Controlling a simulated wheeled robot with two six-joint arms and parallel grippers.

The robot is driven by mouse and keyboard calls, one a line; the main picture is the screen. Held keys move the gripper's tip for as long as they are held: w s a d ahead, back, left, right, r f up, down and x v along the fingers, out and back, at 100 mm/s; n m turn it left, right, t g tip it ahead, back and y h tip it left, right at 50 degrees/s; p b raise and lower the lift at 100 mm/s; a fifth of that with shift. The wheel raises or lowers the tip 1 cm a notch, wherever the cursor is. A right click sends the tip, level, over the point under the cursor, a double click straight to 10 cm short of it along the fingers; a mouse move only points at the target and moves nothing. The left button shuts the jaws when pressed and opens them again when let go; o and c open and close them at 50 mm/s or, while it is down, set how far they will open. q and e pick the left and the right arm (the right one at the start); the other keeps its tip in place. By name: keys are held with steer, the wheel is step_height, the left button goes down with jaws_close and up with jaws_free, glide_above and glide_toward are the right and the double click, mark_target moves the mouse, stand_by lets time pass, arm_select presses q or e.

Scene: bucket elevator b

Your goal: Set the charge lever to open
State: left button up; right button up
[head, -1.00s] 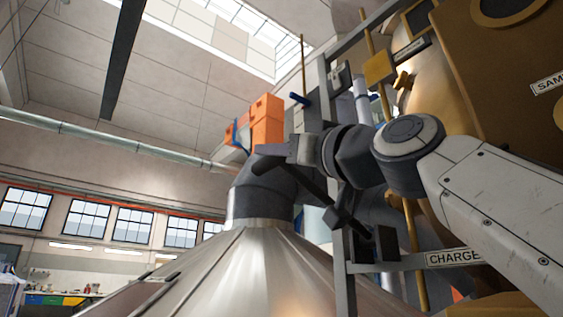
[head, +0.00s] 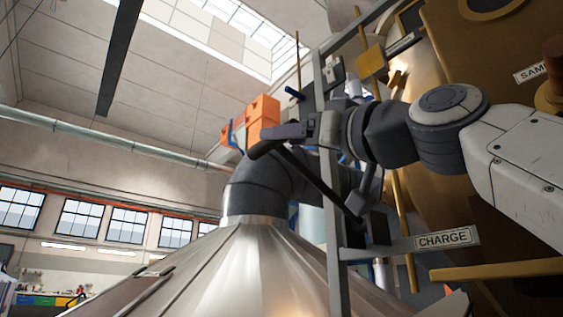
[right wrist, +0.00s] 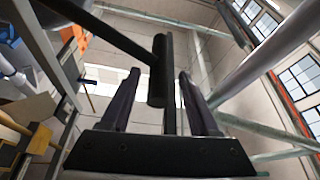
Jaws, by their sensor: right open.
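The charge lever (head: 318,181) is a dark bar with a thick round handle at its upper left end. It slants down right to a pivot on the grey frame, near the CHARGE label (head: 447,238). My right gripper (head: 284,132) is at the handle end. In the right wrist view the two fingers of the right gripper (right wrist: 160,98) are apart. The lever handle (right wrist: 158,72) shows between them, nearer the left finger; I cannot tell whether it touches. The lever bar (right wrist: 105,36) runs to the upper left there. My left gripper is out of view.
A grey upright post (head: 334,215) stands just behind the lever. A metal cone hood (head: 235,268) with a dark bent pipe (head: 255,190) lies below left. Orange boxes (head: 263,118) are behind the gripper. A brass rail (head: 500,269) juts in at lower right.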

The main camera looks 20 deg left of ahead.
arm_select(q)
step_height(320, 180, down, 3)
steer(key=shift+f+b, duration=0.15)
steer(key=shift+b, duration=0.95)
arm_select(e)
steer(key=v, duration=0.5)
steer(key=shift+d+f, duration=0.1)
steer(key=shift+d, duration=0.05)
